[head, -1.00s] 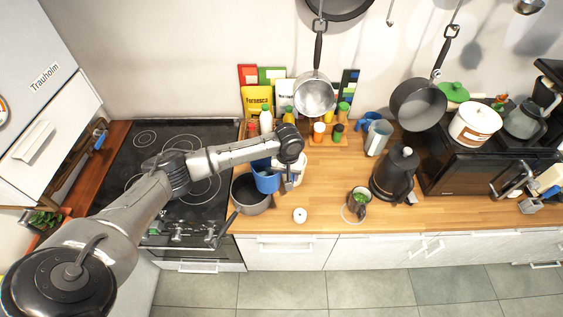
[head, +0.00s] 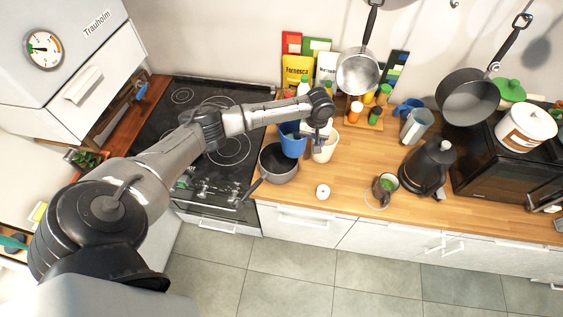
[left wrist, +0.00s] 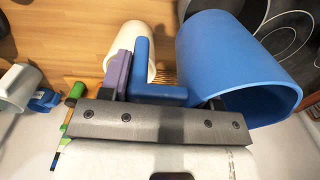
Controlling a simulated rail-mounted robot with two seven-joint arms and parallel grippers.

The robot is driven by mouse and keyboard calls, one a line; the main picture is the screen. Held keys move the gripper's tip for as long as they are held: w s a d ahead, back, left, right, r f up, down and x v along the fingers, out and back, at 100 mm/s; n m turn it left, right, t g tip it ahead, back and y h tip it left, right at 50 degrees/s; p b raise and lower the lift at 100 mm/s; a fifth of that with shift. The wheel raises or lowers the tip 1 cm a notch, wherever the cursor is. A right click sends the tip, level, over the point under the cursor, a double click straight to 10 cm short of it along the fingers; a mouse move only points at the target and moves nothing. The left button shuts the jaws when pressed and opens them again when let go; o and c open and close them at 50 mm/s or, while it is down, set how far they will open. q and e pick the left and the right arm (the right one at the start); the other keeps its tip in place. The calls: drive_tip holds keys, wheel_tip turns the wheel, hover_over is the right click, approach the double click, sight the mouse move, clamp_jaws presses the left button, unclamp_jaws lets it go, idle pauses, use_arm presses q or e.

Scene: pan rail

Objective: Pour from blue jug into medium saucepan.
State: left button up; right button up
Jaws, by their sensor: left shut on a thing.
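The blue jug (head: 291,143) is in my left gripper (head: 314,133), just behind and above the saucepan in the head view. My left gripper is shut on the jug's handle; in the left wrist view the fingers (left wrist: 140,75) close on it beside the jug's body (left wrist: 232,70). The jug looks about upright in the head view. Its contents are hidden. The dark grey saucepan (head: 279,172) stands on the counter by the stove's right edge, its handle pointing front left. Its inside looks empty where it shows. My right gripper is not in view.
A cream cup (head: 326,149) stands close right of the gripper. A small white round item (head: 323,191) lies in front. A green-filled mug (head: 384,187) and black kettle (head: 427,167) stand further right. A pan (head: 358,72) hangs behind. The stove (head: 190,120) is clear.

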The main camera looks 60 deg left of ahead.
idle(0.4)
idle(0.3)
use_arm(q)
drive_tip(key=shift+f+b, duration=0.75)
drive_tip(key=shift+f, duration=1.7)
drive_tip(key=shift+r, duration=0.1)
drive_tip(key=shift+w+d+r+t+h+p, duration=0.15)
drive_tip(key=shift+r+t+h+p, duration=0.6)
drive_tip(key=shift+r, duration=0.2)
